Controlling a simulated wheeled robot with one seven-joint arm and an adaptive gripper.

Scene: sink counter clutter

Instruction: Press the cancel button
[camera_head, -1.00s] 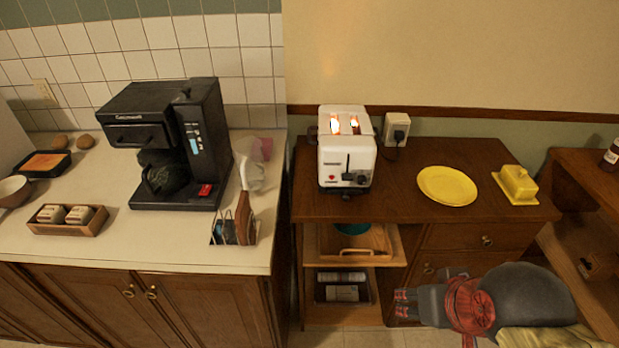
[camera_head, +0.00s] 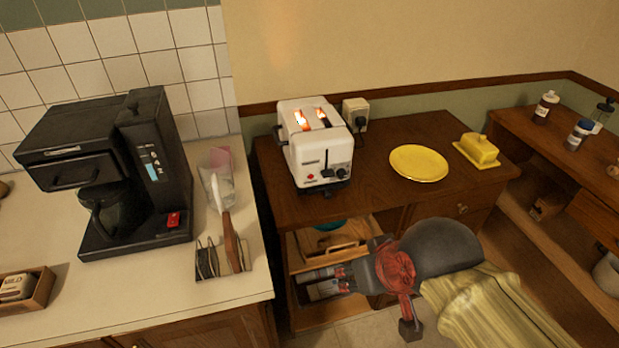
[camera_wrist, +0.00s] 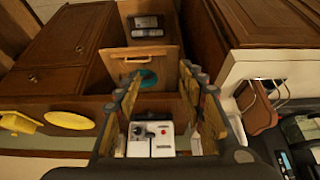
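A white toaster (camera_head: 312,150) stands on the brown wooden cabinet, its two slots glowing orange. Its front carries a dark lever, a dark knob and a small red button (camera_head: 311,176). In the wrist view the toaster (camera_wrist: 137,147) appears upside down between my fingers, with the red button (camera_wrist: 164,147) visible. My gripper (camera_head: 318,283) is in front of the cabinet, below and apart from the toaster. In the wrist view my gripper (camera_wrist: 161,84) has its two fingers spread, with nothing held between them. No label on the buttons is readable.
A yellow plate (camera_head: 418,163) and a yellow butter dish (camera_head: 477,151) sit right of the toaster. A black coffee maker (camera_head: 125,175) and a toast rack (camera_head: 222,262) stand on the left counter.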

